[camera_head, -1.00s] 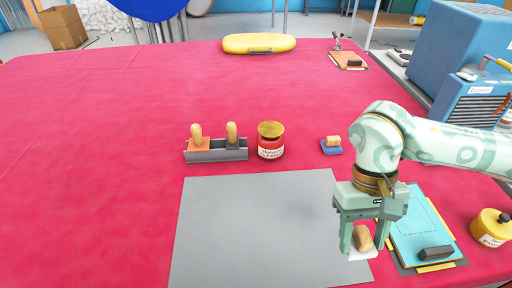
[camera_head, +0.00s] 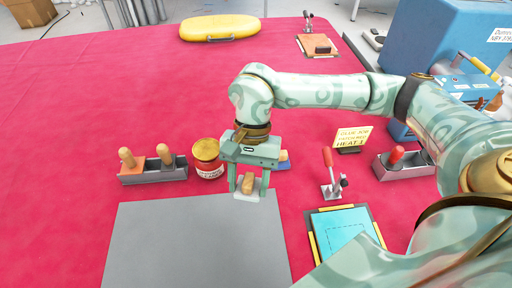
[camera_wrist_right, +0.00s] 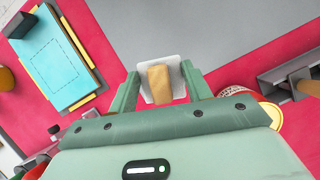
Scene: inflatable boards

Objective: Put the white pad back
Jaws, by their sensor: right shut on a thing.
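My right gripper (camera_head: 247,188) is shut on the wooden handle of the white pad (camera_head: 246,197). In the right wrist view the pad's white square (camera_wrist_right: 176,66) shows beyond the tan handle between the fingers. It hangs near the back right edge of the grey sheet (camera_head: 190,245); its exact height I cannot tell. The grey rack (camera_head: 168,179) stands to its left, holding an orange pad (camera_head: 131,163) and a dark-based pad (camera_head: 167,159), both with wooden handles. A blue pad (camera_head: 284,163) lies behind my gripper, partly hidden. My left gripper is not in view.
A cleaner can (camera_head: 208,163) stands between the rack and my gripper. A teal sheet on a board (camera_head: 343,238), a red-handled clamp (camera_head: 331,178), a yellow sign (camera_head: 351,137) and a grey tray (camera_head: 398,170) are to the right. The red table's left side is clear.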

